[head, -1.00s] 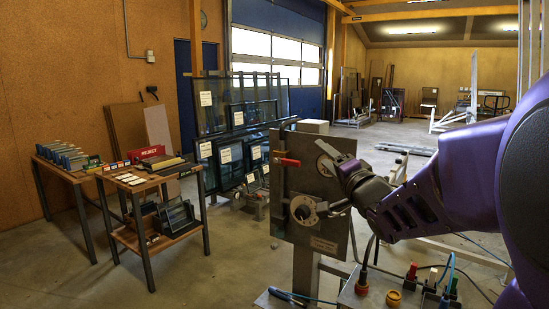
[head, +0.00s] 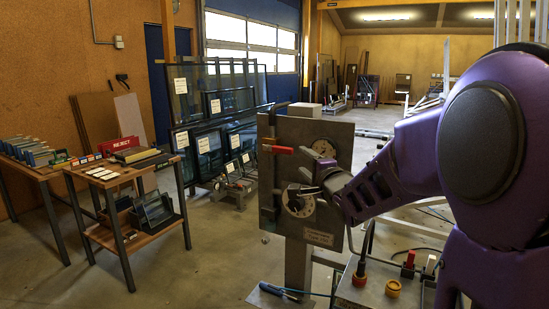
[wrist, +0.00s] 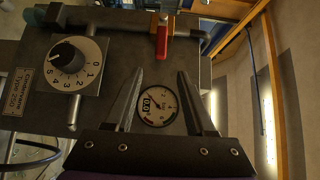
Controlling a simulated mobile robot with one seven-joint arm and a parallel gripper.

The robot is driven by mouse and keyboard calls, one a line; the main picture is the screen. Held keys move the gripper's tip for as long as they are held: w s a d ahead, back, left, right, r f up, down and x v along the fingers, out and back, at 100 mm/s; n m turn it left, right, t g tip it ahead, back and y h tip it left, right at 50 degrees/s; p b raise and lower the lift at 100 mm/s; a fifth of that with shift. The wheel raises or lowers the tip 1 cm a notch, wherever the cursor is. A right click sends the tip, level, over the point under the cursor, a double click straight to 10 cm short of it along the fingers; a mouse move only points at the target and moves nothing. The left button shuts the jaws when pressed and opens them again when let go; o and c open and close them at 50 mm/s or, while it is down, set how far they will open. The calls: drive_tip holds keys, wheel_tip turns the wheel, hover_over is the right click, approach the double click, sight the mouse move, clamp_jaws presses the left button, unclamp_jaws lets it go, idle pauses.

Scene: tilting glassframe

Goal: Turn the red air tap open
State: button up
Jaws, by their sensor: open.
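The red air tap (head: 282,150) is at the upper left of a grey upright panel (head: 318,225) in the head view. Its handle lies level, crosswise to the upright pipe. In the wrist view the red handle (wrist: 162,40) is at the top, beyond my fingertips and across the pipe. My gripper (wrist: 162,75) is open and empty. Its fingers straddle the round pressure gauge (wrist: 157,105) in the picture; contact with the panel cannot be told. In the head view my gripper (head: 308,175) is in front of the panel, below and right of the tap, partly hidden by my wrist.
A black numbered dial (wrist: 69,66) on a pale plate is on the panel, left of my fingers in the wrist view. A control box (head: 375,290) with coloured buttons stands below. Wooden tables (head: 110,180) stand left, with open floor between.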

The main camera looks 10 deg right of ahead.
sight(293, 152)
drive_tip(key=w, duration=0.3)
drive_tip(key=w+a, duration=0.1)
drive_tip(key=w, duration=0.2)
drive_tip(key=w+b, duration=0.1)
drive_tip(key=w, duration=0.2)
drive_tip(key=shift+w+a, duration=0.25)
drive_tip(key=shift+w, duration=0.1)
clamp_jaws()
idle(0.9)
